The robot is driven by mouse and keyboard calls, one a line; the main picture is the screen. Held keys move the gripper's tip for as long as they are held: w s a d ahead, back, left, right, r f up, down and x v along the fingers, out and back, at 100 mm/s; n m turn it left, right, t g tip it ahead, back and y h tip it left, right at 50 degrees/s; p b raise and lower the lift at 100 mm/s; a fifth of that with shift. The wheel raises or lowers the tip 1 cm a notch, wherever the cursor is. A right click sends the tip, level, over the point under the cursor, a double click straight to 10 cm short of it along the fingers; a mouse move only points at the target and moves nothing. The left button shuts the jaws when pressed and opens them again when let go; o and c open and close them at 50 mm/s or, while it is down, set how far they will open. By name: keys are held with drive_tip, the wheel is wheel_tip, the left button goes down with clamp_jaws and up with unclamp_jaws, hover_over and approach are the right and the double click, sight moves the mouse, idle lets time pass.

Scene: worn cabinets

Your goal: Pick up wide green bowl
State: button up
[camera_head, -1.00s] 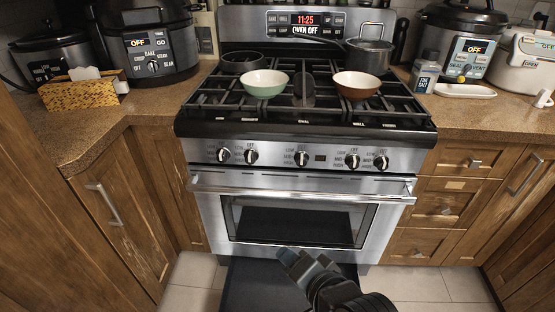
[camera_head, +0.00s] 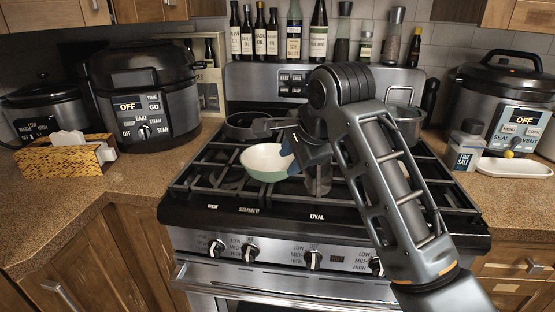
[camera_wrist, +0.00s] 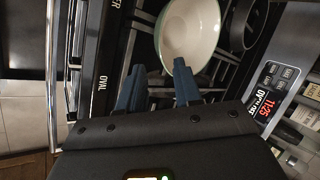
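The wide green bowl (camera_head: 258,172), pale green outside and cream inside, sits upright on the left part of the stove's grates. In the wrist view the bowl (camera_wrist: 190,35) lies just beyond my fingertips, its near rim close to the right-hand finger. My gripper (camera_head: 288,152) is over the stove at the bowl's right side. In the wrist view its two blue fingers (camera_wrist: 158,68) are apart with nothing between them. Whether a finger touches the rim cannot be told.
A dark pan (camera_head: 242,124) stands behind the bowl, and a steel pot (camera_head: 405,122) stands back right, partly behind my arm. Bottles (camera_head: 293,35) line the shelf above. A tissue box (camera_head: 62,158) and a multicooker (camera_head: 145,100) are on the left counter. Salt (camera_head: 465,147) stands right.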

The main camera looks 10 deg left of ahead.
sight(282, 171)
drive_tip(key=x, duration=0.2)
drive_tip(key=shift+w+f, duration=0.25)
drive_tip(key=shift+w, duration=0.15)
drive_tip(key=shift+p+x, duration=0.35)
drive_tip(key=shift+x, duration=2.05)
drive_tip(key=shift+a, duration=0.1)
drive_tip(key=shift+c, duration=0.3)
drive_tip(key=shift+s, duration=0.1)
clamp_jaws()
